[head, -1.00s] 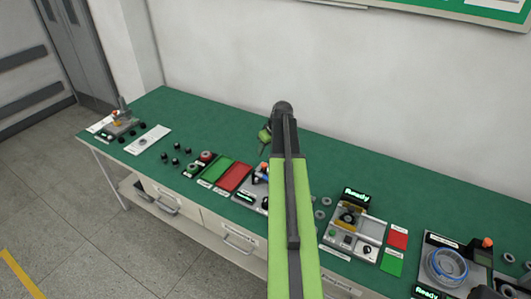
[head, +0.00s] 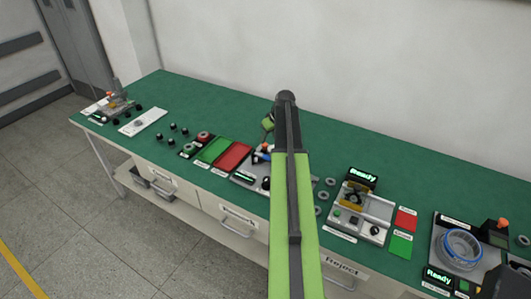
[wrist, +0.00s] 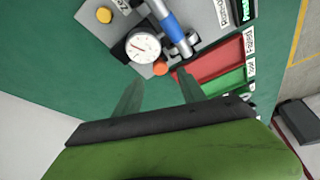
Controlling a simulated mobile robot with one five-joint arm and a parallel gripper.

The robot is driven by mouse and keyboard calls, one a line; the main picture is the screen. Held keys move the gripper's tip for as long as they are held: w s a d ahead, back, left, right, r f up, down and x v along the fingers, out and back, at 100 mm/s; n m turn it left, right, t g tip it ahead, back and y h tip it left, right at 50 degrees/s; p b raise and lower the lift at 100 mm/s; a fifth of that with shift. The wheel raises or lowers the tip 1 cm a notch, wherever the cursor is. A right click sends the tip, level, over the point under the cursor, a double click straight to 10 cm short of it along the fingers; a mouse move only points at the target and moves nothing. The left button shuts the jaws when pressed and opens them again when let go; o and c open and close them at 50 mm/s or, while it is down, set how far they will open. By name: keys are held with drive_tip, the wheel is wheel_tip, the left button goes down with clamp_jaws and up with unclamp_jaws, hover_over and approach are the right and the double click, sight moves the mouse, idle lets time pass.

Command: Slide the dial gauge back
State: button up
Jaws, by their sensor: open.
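The dial gauge (wrist: 143,46), with a round white face and dark rim, sits on a grey fixture plate (wrist: 200,38) in the wrist view. A blue and silver cylinder (wrist: 172,26) is beside it, and an orange knob (wrist: 160,68) lies just below its face. My gripper (wrist: 157,84) is open and empty, its two fingers apart and short of the gauge in the picture. In the head view the fixture (head: 246,180) is partly hidden behind my arm, and the gauge cannot be made out clearly. My gripper's fingers are not clear there.
A red pad (head: 233,156) and a green pad (head: 214,151) lie left of the fixture. A station with a lit Ready display (head: 363,176) and loose rings stand to the right. A blue coil (head: 461,243) is farther right. The green bench top (head: 200,100) is clear along the back.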

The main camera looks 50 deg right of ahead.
sight(265, 144)
drive_tip(key=b+x, duration=0.4)
drive_tip(key=x, duration=0.2)
drive_tip(key=shift+r, duration=0.2)
clamp_jaws()
drive_tip(key=shift+d, duration=0.1)
idle(0.9)
